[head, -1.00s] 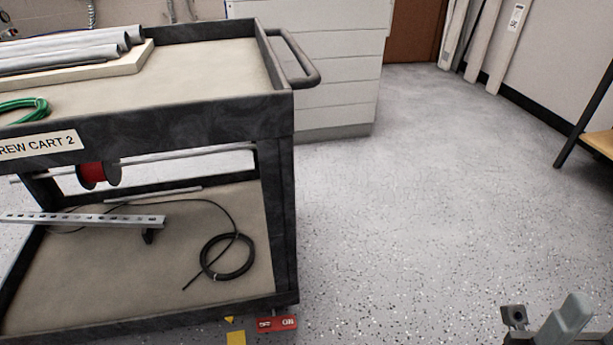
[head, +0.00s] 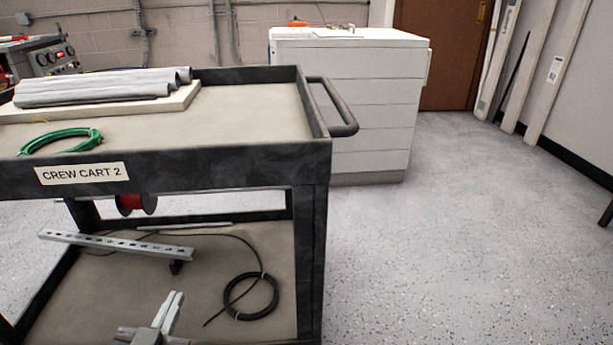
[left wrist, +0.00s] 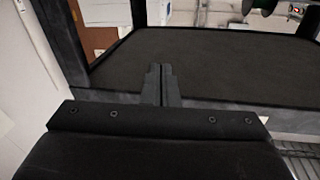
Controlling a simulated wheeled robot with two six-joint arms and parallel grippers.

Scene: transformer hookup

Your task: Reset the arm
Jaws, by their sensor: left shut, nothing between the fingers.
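My left gripper (head: 174,300) shows at the bottom of the head view, in front of the lower shelf of the crew cart (head: 230,165). Its two grey fingers are together with nothing between them. In the left wrist view, the closed fingers (left wrist: 161,76) point up the picture in front of a dark flat surface (left wrist: 235,65). I cannot tell whether they touch anything. My right gripper is not in view.
The cart's top holds grey pipes (head: 100,88) and a green cable coil (head: 62,140). Its lower shelf holds a slotted metal rail (head: 115,247) and a black cable coil (head: 250,297). A white cabinet (head: 375,110) stands behind.

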